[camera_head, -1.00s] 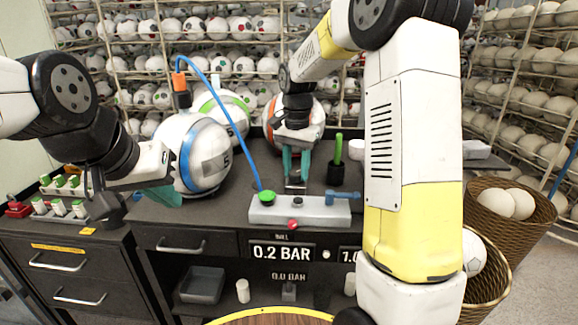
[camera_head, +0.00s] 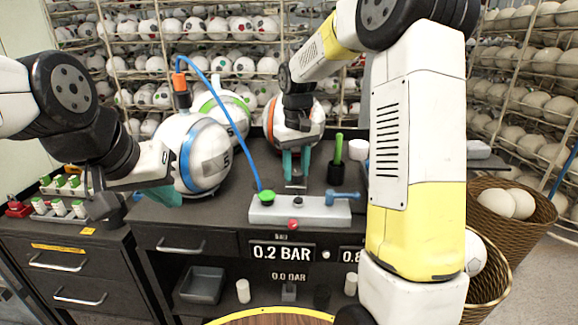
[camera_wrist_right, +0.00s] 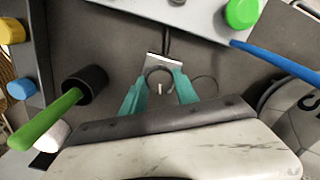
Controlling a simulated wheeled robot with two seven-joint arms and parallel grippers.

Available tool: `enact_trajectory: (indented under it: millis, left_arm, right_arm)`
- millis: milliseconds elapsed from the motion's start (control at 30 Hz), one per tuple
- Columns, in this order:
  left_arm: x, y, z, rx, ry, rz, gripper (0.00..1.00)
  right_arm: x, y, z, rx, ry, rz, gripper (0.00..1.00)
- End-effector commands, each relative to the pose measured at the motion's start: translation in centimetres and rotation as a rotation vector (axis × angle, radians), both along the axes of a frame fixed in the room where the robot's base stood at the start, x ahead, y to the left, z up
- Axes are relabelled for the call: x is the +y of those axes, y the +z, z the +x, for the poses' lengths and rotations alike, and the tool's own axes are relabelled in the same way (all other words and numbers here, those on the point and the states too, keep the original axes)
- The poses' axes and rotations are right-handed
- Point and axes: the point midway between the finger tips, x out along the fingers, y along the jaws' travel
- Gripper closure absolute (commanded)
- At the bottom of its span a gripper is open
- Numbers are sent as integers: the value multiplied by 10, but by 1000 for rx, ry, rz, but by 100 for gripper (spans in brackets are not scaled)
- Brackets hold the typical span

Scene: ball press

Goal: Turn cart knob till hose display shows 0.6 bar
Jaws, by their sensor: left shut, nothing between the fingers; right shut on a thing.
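My right gripper (camera_head: 297,166) reaches down over the dark bench behind the grey control block (camera_head: 300,211). In the right wrist view its teal fingers (camera_wrist_right: 158,97) are shut on a round dark knob (camera_wrist_right: 159,77), beside a pale metal plate. The knob is mostly hidden in the head view. On the bench front one display (camera_head: 281,252) reads 0.2 BAR. The display (camera_head: 350,254) right of it starts with 0.8; my right arm hides the rest and its label is unreadable. A lower display (camera_head: 289,277) reads 0.0 BAR. My left gripper (camera_head: 165,195) is shut and empty, left of the balls.
A blue-banded ball (camera_head: 203,160) with a blue hose (camera_head: 222,98) stands on the bench. A black cup (camera_head: 335,172) with a green stick stands close right.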

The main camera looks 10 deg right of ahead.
Motion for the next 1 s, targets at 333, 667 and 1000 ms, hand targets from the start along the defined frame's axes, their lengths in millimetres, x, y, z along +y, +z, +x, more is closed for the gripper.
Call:
enact_trajectory:
  millis: [333,667,1000]
  left_arm:
    - [0,0,0,0,0,0,100]
    - [0,0,0,0,0,0,100]
    - [0,0,0,0,0,0,100]
  right_arm:
    - [0,1,1,-4,328,1,100]
    - [0,1,1,-5,636,0,100]
    - [0,1,1,-6,872,0,100]
